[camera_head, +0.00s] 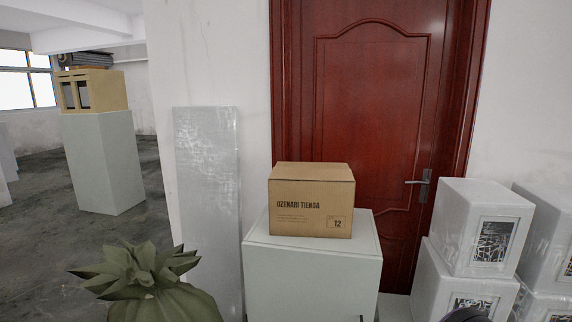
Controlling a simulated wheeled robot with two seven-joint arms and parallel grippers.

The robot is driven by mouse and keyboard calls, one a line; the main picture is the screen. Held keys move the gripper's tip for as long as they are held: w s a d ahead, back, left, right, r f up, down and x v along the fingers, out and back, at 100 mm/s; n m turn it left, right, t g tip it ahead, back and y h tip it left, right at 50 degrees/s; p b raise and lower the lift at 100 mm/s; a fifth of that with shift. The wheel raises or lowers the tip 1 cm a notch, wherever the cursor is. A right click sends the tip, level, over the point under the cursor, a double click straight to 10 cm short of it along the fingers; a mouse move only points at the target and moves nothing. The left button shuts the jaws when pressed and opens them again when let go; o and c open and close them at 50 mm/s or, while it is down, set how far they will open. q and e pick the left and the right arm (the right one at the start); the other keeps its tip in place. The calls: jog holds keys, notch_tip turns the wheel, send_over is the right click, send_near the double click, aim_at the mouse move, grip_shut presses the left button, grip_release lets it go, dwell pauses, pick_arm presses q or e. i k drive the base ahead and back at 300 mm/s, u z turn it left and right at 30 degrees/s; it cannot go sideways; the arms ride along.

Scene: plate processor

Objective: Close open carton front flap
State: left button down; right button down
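A brown cardboard carton (311,208) stands upright on a white pedestal (312,276) in the middle of the view. Its printed front reads "OZENARI TIENDA" with a "12" box at the lower right. Its top (312,171) looks flat, and no flap visibly stands up or hangs down over the front. I cannot tell whether the front flap is slightly raised. Neither of my grippers can be made out, and nothing touches the carton. Small dark shapes show at the bottom edge, too cut off to identify.
A red door (375,100) with a handle (421,185) is behind the carton. Wrapped white boxes (483,226) are stacked at right. A wrapped panel (208,190) leans at left.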

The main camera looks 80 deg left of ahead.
aim_at(291, 173)
jog(key=k, duration=0.8)
jog(key=u, duration=1.95)
jog(key=i, duration=0.15)
jog(key=z, duration=0.25)
